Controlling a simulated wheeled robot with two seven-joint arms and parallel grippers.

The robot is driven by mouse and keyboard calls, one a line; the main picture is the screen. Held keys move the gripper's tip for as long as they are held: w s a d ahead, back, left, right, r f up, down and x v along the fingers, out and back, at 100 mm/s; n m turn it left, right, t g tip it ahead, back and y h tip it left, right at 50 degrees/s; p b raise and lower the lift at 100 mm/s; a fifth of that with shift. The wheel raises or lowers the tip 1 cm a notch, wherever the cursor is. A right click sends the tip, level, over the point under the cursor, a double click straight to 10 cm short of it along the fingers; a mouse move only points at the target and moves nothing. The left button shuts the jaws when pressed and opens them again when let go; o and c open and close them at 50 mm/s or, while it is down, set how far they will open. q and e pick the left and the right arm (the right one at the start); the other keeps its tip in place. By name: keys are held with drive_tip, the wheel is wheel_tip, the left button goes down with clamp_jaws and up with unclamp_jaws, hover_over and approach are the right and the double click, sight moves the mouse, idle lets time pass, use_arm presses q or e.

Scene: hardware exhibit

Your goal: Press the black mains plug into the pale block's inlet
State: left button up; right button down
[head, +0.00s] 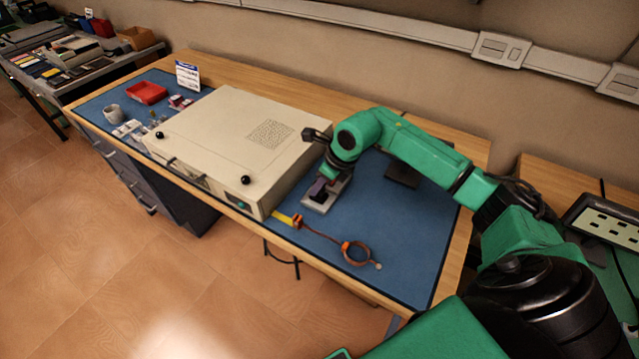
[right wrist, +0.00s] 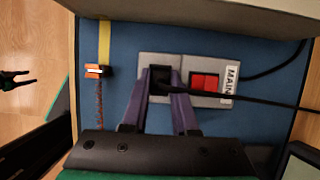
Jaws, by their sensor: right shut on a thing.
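The pale block (head: 314,207) lies on the blue mat, right of the big beige case. In the right wrist view the pale block (right wrist: 148,59) carries a red switch (right wrist: 204,82) and a MAINS label (right wrist: 231,82). My right gripper (head: 319,189) is over the block, its purple fingers (right wrist: 160,83) shut on the black plug (right wrist: 160,76). The plug is at the block's left part in the wrist view, with its black cord (right wrist: 260,101) running right. The inlet is hidden behind plug and fingers, so I cannot tell how far in the plug is. My left gripper is out of view.
The beige case (head: 235,140) stands close left of the block. A brown cord with orange ends (head: 325,238) and a yellow strip (head: 284,217) lie in front. The blue mat (head: 400,235) is clear to the right.

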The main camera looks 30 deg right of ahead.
drive_tip(key=shift+s+f+b, duration=0.1)
drive_tip(key=shift+f+b, duration=0.5)
drive_tip(key=shift+f, duration=0.1)
idle(0.3)
drive_tip(key=c, duration=0.6)
unclamp_jaws()
drive_tip(key=shift+f, duration=0.15)
drive_tip(key=shift+s, duration=0.1)
drive_tip(key=c, duration=0.3)
drive_tip(key=shift+o, duration=0.3)
drive_tip(key=shift+r, duration=0.3)
drive_tip(key=shift+r+p, duration=0.35)
drive_tip(key=shift+r, duration=0.05)
